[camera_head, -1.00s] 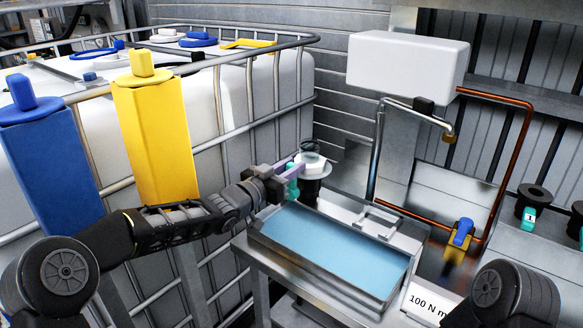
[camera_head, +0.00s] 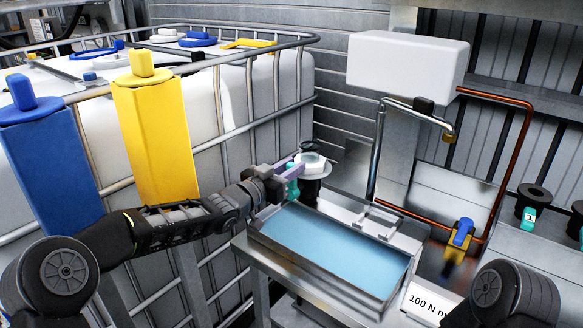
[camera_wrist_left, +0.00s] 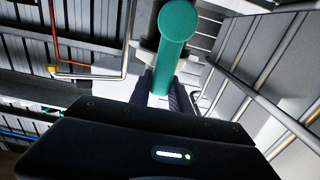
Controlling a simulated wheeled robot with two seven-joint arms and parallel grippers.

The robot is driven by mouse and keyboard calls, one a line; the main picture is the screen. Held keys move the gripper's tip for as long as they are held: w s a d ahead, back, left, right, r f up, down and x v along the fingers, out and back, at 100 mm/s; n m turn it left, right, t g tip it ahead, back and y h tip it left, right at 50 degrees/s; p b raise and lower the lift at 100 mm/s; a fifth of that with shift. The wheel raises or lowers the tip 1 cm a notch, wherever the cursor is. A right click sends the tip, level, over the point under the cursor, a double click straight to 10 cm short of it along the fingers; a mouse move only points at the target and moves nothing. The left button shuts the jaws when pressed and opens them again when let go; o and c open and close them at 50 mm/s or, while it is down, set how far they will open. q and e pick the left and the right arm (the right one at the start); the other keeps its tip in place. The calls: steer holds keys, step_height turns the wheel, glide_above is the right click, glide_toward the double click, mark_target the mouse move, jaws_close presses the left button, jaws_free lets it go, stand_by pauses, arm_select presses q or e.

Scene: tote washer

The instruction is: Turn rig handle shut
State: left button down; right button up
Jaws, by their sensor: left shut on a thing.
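The rig handle shows as a teal grip (camera_head: 293,188) with a purple bar beside it, at the back left corner of the blue-topped tray in the head view. In the left wrist view the teal handle (camera_wrist_left: 177,32) is a round-ended bar running down between the dark fingers. My left gripper (camera_head: 286,183) is shut on the teal handle. The rig's pale head with a dark ring (camera_head: 313,161) stands just behind it; the gripper partly hides the joint between them. My right gripper is out of view.
A shallow tray with a blue bottom (camera_head: 335,247) lies right of the gripper. A caged white tank (camera_head: 240,95) stands close on the left, with blue (camera_head: 50,155) and yellow (camera_head: 155,140) posts before it. A copper pipe (camera_head: 512,160) and a blue-and-yellow valve (camera_head: 461,237) are at the right.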

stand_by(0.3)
arm_select(q)
steer(key=shift+a+r+p, duration=0.1)
steer(key=shift+r+p, duration=0.05)
steer(key=shift+p, duration=0.15)
steer(key=a+n+p, duration=0.1)
steer(key=n+p, duration=0.1)
steer(key=w+a+n+p, duration=0.1)
steer(key=n, duration=0.1)
steer(key=w+a+f+n+p, duration=0.1)
steer(key=p, duration=0.1)
steer(key=shift+w+f+n+p, duration=0.1)
steer(key=shift+n+p, duration=0.25)
steer(key=shift+n, duration=0.05)
